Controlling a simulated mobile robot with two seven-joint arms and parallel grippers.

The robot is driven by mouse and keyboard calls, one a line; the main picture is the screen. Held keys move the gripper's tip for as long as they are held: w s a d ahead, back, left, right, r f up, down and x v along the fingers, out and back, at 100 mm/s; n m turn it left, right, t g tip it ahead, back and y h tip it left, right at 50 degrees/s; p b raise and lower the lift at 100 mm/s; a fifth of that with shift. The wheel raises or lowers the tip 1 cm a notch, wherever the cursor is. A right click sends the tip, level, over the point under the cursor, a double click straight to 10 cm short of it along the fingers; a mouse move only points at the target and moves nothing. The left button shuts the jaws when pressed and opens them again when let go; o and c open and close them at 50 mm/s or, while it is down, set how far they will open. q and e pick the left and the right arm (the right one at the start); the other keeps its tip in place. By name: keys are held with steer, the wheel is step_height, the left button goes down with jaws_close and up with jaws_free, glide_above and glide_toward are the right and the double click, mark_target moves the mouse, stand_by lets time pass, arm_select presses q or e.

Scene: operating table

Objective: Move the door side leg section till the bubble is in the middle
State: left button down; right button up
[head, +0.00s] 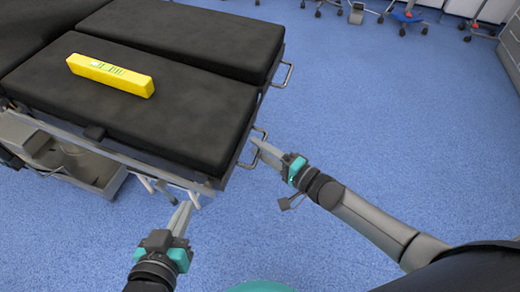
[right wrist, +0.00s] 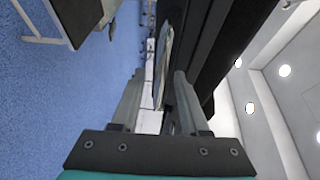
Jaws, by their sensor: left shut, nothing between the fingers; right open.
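The nearer black leg section (head: 185,118) of the operating table bears a yellow spirit level (head: 132,82) lying across its top. The level's green vial shows, but its bubble is too small to make out. A metal loop handle (head: 250,163) sticks out from this section's end. My right gripper (head: 262,148) is open at that handle. In the right wrist view its fingers (right wrist: 158,85) stand apart, with a grey loop (right wrist: 165,60) showing beyond and between them; contact cannot be told. My left gripper (head: 184,208) is shut and empty, below the section's near corner.
The other leg section (head: 195,35) lies behind, with its own handle (head: 285,73). A grey table base (head: 75,165) and metal rails lie under the nearer section. Blue floor (head: 370,120) is clear to the right. Wheeled stands (head: 405,17) are far back.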

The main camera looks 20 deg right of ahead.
steer(key=shift+w+a, duration=0.1)
stand_by(0.3)
jaws_close()
stand_by(1.3)
